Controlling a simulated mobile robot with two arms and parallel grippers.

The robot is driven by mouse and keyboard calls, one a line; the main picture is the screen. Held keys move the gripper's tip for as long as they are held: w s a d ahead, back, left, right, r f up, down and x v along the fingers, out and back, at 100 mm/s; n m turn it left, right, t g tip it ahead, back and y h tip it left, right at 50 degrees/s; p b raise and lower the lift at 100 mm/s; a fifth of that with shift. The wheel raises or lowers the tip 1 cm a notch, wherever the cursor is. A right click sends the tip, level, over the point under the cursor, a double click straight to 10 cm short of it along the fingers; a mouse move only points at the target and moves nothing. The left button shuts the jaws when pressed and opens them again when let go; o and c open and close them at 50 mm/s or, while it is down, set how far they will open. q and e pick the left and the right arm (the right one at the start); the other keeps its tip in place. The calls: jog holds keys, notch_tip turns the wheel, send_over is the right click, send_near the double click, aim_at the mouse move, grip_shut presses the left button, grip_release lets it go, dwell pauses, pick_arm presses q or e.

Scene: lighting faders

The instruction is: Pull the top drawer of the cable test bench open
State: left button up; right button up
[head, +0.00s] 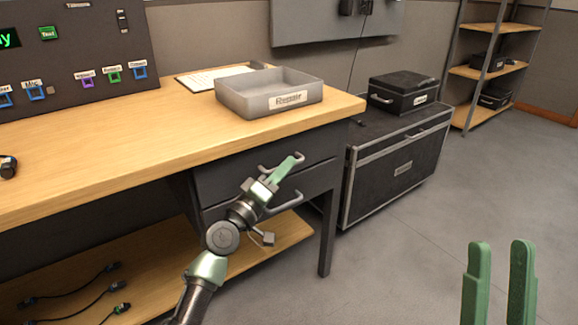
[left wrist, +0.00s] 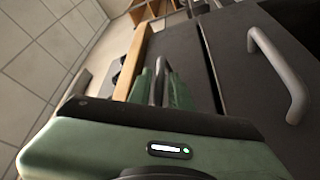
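The cable test bench has two dark grey drawers under its wooden top. The top drawer (head: 235,174) looks closed, its front about flush with the drawer below. Its grey handle (head: 266,169) is partly covered by my left gripper (head: 289,168). In the left wrist view, the green fingers of my left gripper (left wrist: 160,88) lie on both sides of the top drawer's handle (left wrist: 158,82), with no clear gap. My right gripper (head: 499,285) is open and empty at the lower right, over the floor.
The lower drawer's handle (head: 284,205) is just below my left gripper and shows in the left wrist view (left wrist: 285,75). A grey tray (head: 240,101) stands on the bench top. A black case (head: 395,175) stands right of the bench. The floor in front is clear.

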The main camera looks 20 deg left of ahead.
pick_arm(q)
jog(key=shift+x, duration=0.9)
grip_shut()
jog(key=shift+f, duration=0.1)
dwell(0.7)
